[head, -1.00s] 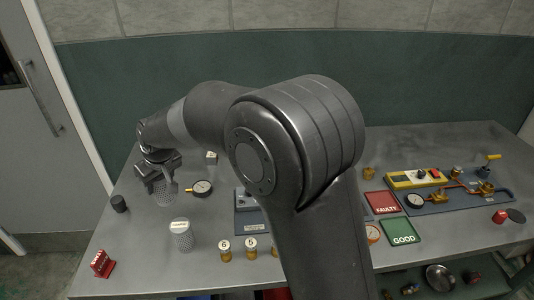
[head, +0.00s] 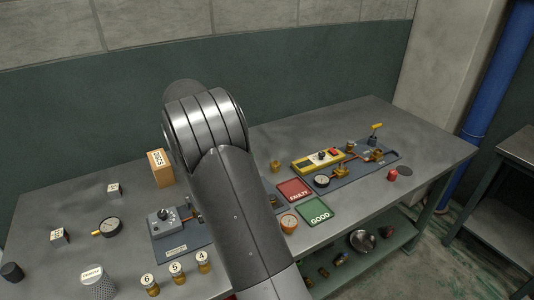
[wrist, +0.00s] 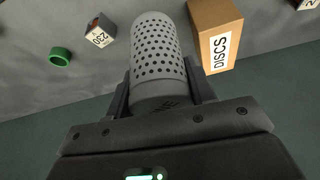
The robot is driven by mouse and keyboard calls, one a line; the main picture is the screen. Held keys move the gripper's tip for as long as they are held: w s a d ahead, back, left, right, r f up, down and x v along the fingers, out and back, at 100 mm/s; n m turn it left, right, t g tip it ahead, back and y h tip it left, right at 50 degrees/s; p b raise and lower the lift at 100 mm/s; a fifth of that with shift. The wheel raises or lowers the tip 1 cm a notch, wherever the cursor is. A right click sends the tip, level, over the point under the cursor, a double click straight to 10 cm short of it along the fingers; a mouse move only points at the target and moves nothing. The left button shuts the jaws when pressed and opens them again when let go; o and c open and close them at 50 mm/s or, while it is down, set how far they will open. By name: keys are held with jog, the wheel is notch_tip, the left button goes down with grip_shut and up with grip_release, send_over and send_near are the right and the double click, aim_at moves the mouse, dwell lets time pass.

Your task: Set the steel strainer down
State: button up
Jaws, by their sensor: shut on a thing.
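The steel strainer (wrist: 158,48), a grey perforated cylinder, fills the middle of the wrist view. My gripper (wrist: 161,92) is shut on it, with a dark finger on each side. The box marked DISCS (wrist: 215,40) is just right of the strainer in that view. I cannot tell whether the strainer touches the bench. In the head view my arm hides the gripper and the strainer.
The DISCS box (head: 161,168) stands left of my arm on the grey bench. A lidded perforated canister (head: 98,285), a gauge (head: 109,227) and numbered brass jars (head: 177,273) are at left. Red (head: 294,190) and green (head: 314,211) pads lie right. The wrist view shows a green ring (wrist: 60,56).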

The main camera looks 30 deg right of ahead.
jog(key=s+d+m+g+h, duration=0.1)
jog(key=s+d+m, duration=0.25)
jog(key=d, duration=1.75)
jog(key=s+d+m+h, duration=0.2)
jog(key=d+m, duration=0.2)
jog(key=d, duration=1.7)
jog(key=shift+m, duration=0.25)
jog(key=shift+w+a+f, duration=1)
jog(key=shift+w+f, duration=0.6)
jog(key=shift+f, duration=0.1)
jog(key=shift+w+a+f, duration=1.05)
jog(key=shift+w+f, duration=0.6)
jog(key=shift+w+a+f, duration=1)
jog(key=shift+w+f, duration=0.6)
jog(key=shift+f, duration=0.1)
jog(key=shift+f, duration=0.15)
jog(key=o, duration=1.1)
